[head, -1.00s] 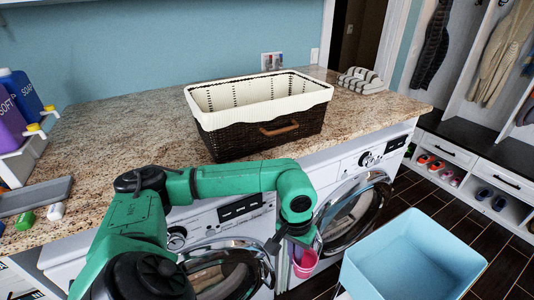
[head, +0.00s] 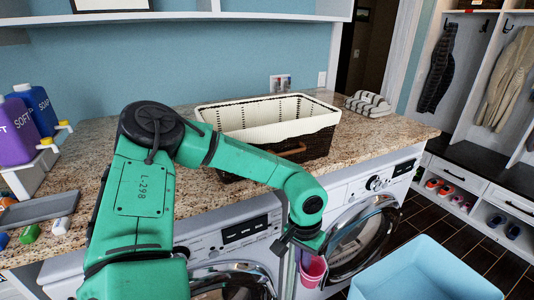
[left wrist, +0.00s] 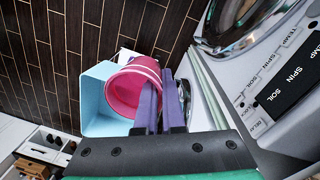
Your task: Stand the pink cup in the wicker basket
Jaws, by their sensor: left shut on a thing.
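The pink cup (head: 312,270) hangs below my left gripper (head: 299,248) in the head view, in front of the washing machines and below the counter top. In the left wrist view the pink cup (left wrist: 130,88) is held at its side by the purple fingers of the left gripper (left wrist: 152,105), which are shut on it. The wicker basket (head: 318,143), dark brown with a cream liner and a tan handle, stands on the granite counter above and behind the gripper. My left forearm hides part of its front. My right gripper is not in view.
A light blue bin (head: 425,272) stands on the floor right of the cup; it also shows in the left wrist view (left wrist: 98,117). Rolled towels (head: 368,104) lie right of the basket. Soap bottles (head: 36,104) stand at the counter's left end. A shelf (head: 180,17) hangs above.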

